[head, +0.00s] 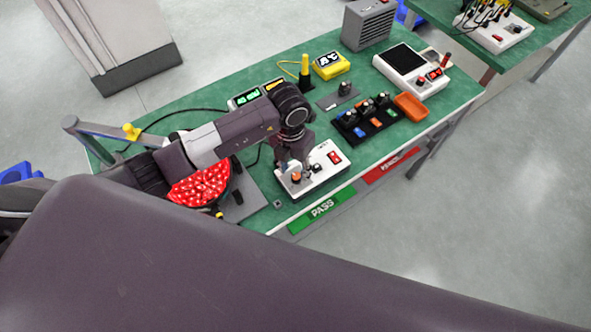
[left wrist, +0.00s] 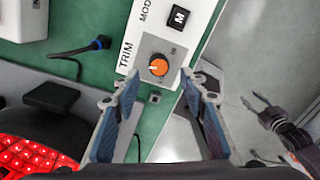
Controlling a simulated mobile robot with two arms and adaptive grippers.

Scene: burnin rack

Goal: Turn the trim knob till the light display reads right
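The trim knob (left wrist: 158,67) is orange with a dark rim, on a white box (head: 322,170) at the bench's front edge. The knob also shows in the head view (head: 296,177). My left gripper (left wrist: 160,78) is open above the box, one fingertip on either side of the knob with gaps visible. A round panel of lit red lights (head: 200,187) stands left of the box, partly behind my arm. A small screen with green and orange readouts (head: 247,97) lies behind my arm, too small to read. My right gripper (left wrist: 258,128) shows at the wrist view's right, fingers apart, over the floor.
The same box carries a black M button (left wrist: 178,18) and a red switch (head: 335,157). A black knob tray (head: 365,118), orange bin (head: 411,106), yellow meter (head: 331,66) and white instrument (head: 411,70) stand further right. Green PASS and red labels line the front edge.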

